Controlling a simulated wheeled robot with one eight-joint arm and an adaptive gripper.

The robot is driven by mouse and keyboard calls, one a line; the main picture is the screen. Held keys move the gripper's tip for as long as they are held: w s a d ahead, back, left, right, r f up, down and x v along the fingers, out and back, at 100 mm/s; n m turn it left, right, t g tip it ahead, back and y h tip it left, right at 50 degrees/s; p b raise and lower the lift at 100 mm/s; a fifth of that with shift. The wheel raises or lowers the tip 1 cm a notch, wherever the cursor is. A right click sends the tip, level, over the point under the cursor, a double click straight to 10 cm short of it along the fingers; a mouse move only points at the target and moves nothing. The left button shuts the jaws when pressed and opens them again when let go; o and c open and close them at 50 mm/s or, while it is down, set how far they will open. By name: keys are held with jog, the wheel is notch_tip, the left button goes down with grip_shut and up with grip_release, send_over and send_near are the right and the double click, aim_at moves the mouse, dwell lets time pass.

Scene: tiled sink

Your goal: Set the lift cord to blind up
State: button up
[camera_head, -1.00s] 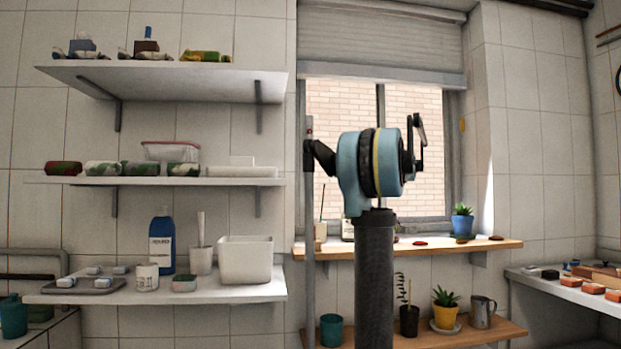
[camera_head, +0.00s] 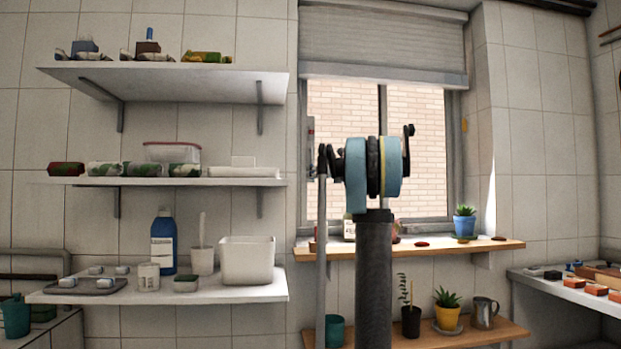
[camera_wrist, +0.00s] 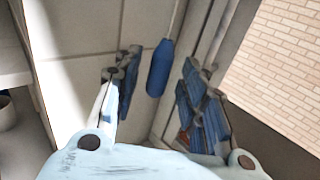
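The pale blind (camera_head: 382,40) covers the top of the window, with its bottom rail well above the sill. In the wrist view, a blue cord pull (camera_wrist: 158,70) hangs from a thin pale cord (camera_wrist: 177,18) beside the window frame. My gripper (camera_wrist: 160,76) is open, with its two blue-padded fingers on either side of the pull in the picture. A gap shows on each side, so no grip is visible; the exact depth is unclear. In the head view I cannot clearly make out the pull or my fingertips around my arm.
Wall shelves (camera_head: 165,180) with bottles, tubs and cloths stand left of the window. A wooden sill (camera_head: 480,245) holds a blue plant pot (camera_head: 464,224). A lower wooden shelf (camera_head: 495,333) holds pots and a metal mug (camera_head: 484,312). A counter (camera_head: 560,290) is at right.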

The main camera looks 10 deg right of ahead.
jog(key=shift+x, duration=1.15)
jog(key=shift+c, duration=0.6)
